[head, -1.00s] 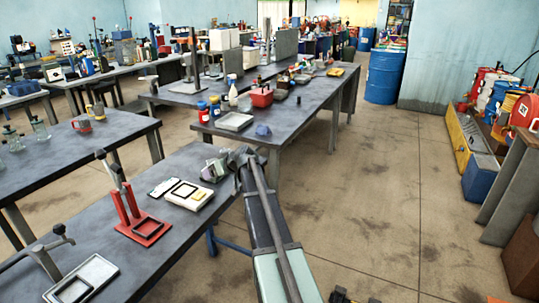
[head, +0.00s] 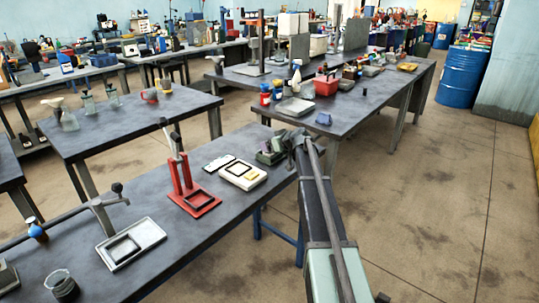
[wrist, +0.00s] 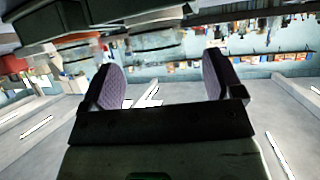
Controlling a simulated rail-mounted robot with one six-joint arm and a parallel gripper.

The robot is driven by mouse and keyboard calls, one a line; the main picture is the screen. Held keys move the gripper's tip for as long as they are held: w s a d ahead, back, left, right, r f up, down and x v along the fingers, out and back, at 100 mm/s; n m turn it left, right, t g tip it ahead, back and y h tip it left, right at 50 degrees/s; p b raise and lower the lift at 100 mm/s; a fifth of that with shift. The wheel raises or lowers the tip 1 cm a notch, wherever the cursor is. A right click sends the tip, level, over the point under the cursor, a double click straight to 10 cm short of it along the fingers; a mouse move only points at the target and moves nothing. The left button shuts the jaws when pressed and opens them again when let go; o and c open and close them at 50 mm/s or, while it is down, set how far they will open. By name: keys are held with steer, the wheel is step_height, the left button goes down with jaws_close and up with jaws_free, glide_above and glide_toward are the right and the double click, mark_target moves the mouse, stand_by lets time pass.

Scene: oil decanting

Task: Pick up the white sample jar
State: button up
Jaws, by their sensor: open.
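I cannot make out a white sample jar for certain. A small white bottle (head: 297,74) stands on the far table in the head view, beside two small containers with blue and red on them (head: 271,93). My gripper shows in the wrist view (wrist: 165,85) with its two purple-padded fingers well apart and nothing between them. In the head view my arm reaches to the near table's right edge, and the gripper's fingers cannot be told apart there.
The near table (head: 205,235) holds a red stand (head: 188,190), a cream device (head: 243,173), a white tray (head: 132,243) and a dark jar (head: 62,286). A red container (head: 326,85) and a pale tray (head: 296,108) sit on the far table. Open floor (head: 430,190) lies at right.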

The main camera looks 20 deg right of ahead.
steer(key=b+x, duration=0.1)
steer(key=x, duration=0.2)
steer(key=shift+f, duration=0.2)
steer(key=shift+r, duration=0.2)
steer(key=c, duration=1.1)
steer(key=shift+p, duration=0.3)
step_height(320, 180, up, 20)
steer(key=p, duration=2)
